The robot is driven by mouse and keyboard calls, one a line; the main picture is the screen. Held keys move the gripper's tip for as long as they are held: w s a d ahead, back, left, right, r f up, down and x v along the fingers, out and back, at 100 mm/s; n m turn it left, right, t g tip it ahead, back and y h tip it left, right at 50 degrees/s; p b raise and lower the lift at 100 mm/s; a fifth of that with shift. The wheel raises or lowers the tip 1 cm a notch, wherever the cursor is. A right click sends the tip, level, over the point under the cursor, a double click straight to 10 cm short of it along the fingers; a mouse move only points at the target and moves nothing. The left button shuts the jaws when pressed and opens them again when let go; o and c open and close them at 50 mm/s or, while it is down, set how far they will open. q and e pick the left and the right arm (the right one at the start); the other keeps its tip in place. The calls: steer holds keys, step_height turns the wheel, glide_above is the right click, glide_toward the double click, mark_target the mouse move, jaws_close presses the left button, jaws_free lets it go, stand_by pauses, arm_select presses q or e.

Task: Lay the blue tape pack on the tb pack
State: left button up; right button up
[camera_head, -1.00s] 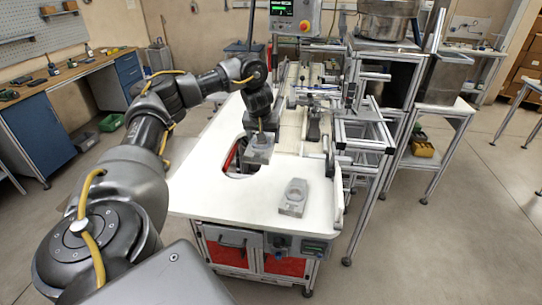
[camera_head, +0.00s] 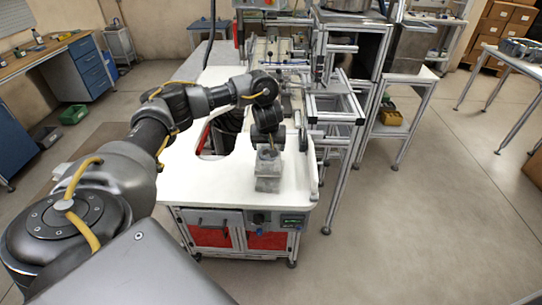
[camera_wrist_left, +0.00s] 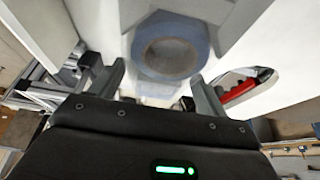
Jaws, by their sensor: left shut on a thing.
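The blue tape pack shows in the left wrist view as a pale pack with a blue ring (camera_wrist_left: 170,48) around a grey round middle. My left gripper (camera_wrist_left: 160,88) is shut on it, a finger on each side. In the head view my left gripper (camera_head: 268,148) points down over the front of the white table, with the held pack (camera_head: 268,165) below it. The grey tb pack (camera_head: 267,185) shows just under and in front of it, partly hidden. I cannot tell whether the two packs touch. My right gripper is not in view.
The white tabletop (camera_head: 215,178) is clear on the left of the packs. A cutout (camera_head: 208,142) with a red part lies behind and to the left. A conveyor line and aluminium frame (camera_head: 340,110) stand behind and to the right.

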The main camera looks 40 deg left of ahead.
arm_select(q)
steer(key=shift+d+f, duration=0.2)
steer(key=shift+d, duration=0.05)
steer(key=f, duration=0.1)
steer(key=f+b, duration=0.1)
steer(key=shift+d+f, duration=0.3)
steer(key=shift+f, duration=0.05)
steer(key=shift+w+a+f, duration=0.1)
steer(key=shift+w+f, duration=0.05)
steer(key=shift+f, duration=0.35)
steer(key=o, duration=1.1)
steer(key=shift+f, duration=0.1)
